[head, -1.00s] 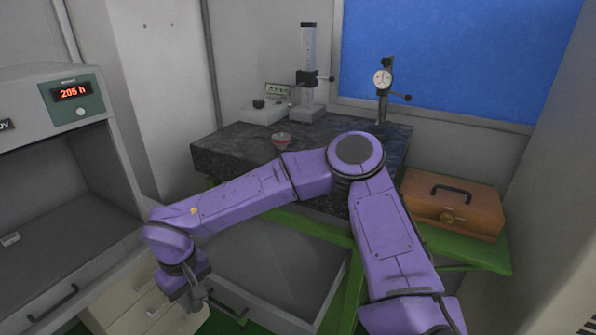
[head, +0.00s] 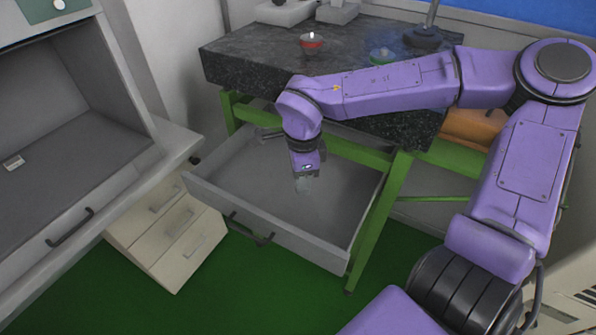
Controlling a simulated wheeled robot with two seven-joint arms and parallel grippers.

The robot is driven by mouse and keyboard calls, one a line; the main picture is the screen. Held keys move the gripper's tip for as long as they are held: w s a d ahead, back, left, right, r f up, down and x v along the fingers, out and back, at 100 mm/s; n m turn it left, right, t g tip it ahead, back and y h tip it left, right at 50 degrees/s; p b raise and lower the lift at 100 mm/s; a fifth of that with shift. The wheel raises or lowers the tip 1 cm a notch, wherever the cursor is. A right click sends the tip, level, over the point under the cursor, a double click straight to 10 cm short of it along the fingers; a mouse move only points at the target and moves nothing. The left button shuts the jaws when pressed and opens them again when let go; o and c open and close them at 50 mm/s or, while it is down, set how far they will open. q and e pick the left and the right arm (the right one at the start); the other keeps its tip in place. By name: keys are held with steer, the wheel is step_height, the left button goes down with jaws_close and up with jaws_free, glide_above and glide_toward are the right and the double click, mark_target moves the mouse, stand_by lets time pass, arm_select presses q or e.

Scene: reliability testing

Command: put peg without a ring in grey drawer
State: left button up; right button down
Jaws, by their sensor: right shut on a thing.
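The grey drawer (head: 215,200) is pulled open under the dark stone-topped table, its front facing me. My right gripper (head: 304,180) points down over the inside of the drawer. It is shut on a small greyish thing at its fingertips, likely the peg without a ring; the jaws and the drawer's grey floor make its shape hard to tell. Whether it touches the drawer floor I cannot tell. A peg with a red ring (head: 312,43) and a thing with a green ring (head: 382,56) stand on the table top. My left gripper is not in view.
The dark stone table top (head: 250,50) overhangs the drawer's back, with green frame legs (head: 385,215) beside it. A grey cabinet with an open chamber (head: 75,100) and pale small drawers (head: 170,235) stand left. An orange box (head: 475,128) is partly behind my arm.

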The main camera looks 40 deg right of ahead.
steer(key=s+m, duration=0.2)
steer(key=m, duration=0.2)
steer(key=m+b, duration=0.1)
steer(key=b, duration=0.2)
glide_above(288, 188)
step_height(288, 188, down, 10)
steer(key=shift+d+f, duration=0.1)
steer(key=shift+f, duration=1.6)
steer(key=c, duration=0.8)
jaws_free()
steer(key=shift+f, duration=0.15)
